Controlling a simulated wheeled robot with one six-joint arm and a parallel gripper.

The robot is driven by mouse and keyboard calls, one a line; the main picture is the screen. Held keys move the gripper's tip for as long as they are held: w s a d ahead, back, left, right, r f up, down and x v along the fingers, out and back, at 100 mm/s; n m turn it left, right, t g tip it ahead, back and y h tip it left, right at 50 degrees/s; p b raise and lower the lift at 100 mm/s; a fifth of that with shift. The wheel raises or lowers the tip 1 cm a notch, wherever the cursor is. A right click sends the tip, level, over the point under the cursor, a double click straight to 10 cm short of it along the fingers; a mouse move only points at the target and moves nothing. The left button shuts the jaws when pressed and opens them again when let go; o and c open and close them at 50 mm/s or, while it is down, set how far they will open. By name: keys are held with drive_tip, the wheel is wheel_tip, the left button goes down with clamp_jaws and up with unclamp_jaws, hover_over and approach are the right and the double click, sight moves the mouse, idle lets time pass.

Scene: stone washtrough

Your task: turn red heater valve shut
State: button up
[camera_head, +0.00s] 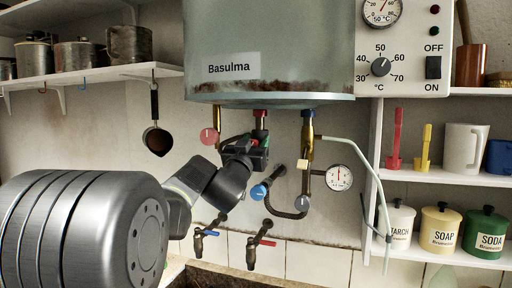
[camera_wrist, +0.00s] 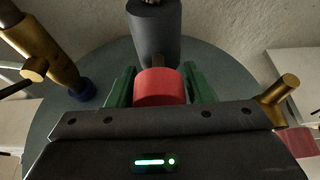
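The red heater valve (camera_wrist: 160,90) is a round red knob on a short brass stem, with a dark grey pipe body behind it. In the wrist view it sits between the two green fingers of my gripper (camera_wrist: 160,84). It fills the gap, and both fingers lie against its sides. In the head view my gripper (camera_head: 258,148) is up under the heater (camera_head: 270,60), by the middle pipe with a red collar (camera_head: 260,113). The knob is mostly hidden there, with only small red bits showing.
A blue valve (camera_head: 259,191) and a pressure gauge (camera_head: 339,178) stand close on the right. A red disc (camera_head: 208,136) hangs on the left brass pipe. Two taps (camera_head: 253,252) are below. Shelves flank the heater, holding pots (camera_head: 130,45) and canisters (camera_head: 440,227).

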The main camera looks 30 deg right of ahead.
drive_tip(key=shift+o, duration=0.9)
drive_tip(key=shift+s+a+r, duration=0.1)
drive_tip(key=shift+s+a, duration=0.15)
drive_tip(key=shift+a, duration=0.1)
drive_tip(key=shift+w+d+f, duration=0.2)
drive_tip(key=shift+d+f, duration=0.05)
drive_tip(key=shift+f, duration=0.2)
drive_tip(key=shift+s+a+f, duration=0.2)
drive_tip(key=shift+a, duration=0.05)
drive_tip(key=r+b+v, duration=0.1)
drive_tip(key=b+v, duration=0.1)
drive_tip(key=v, duration=1.1)
drive_tip(key=shift+s+a+b, duration=0.15)
drive_tip(key=shift+s+b, duration=0.05)
drive_tip(key=shift+b, duration=0.15)
